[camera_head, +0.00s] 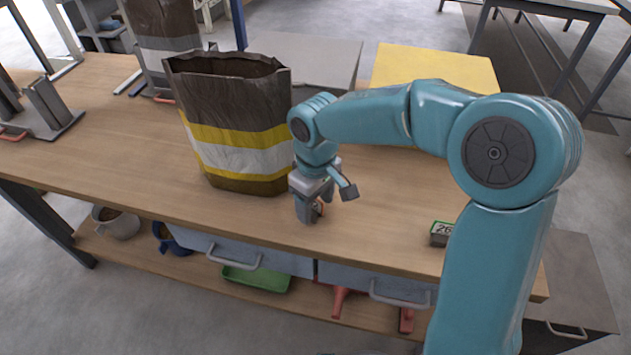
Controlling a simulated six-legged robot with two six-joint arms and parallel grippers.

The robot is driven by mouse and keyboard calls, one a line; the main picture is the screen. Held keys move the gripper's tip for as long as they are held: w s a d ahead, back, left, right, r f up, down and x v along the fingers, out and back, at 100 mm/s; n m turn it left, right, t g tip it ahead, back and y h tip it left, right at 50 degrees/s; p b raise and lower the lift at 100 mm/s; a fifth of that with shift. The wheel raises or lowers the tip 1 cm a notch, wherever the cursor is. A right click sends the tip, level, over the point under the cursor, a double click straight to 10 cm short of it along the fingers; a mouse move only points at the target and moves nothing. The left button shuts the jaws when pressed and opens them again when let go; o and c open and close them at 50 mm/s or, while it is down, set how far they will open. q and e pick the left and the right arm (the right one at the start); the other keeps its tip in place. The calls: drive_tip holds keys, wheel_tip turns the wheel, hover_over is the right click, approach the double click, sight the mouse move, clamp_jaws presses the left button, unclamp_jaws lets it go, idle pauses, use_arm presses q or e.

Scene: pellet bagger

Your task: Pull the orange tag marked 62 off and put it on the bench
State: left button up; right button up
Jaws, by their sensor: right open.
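My right gripper (325,200) is open, low over the bench's front part, just right of the open brown bag with yellow and white bands (240,150). The bench (130,140) has a wooden top. My left gripper is not in view.
A small green-edged block marked 26 (441,230) sits near the front edge, next to my right arm. A metal stand (45,110) is at the left. A yellow panel (440,65) and grey one (310,60) lie behind.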

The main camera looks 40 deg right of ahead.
wheel_tip(320, 180, up, 16)
drive_tip(key=p, duration=0.3)
drive_tip(key=shift+f, duration=0.2)
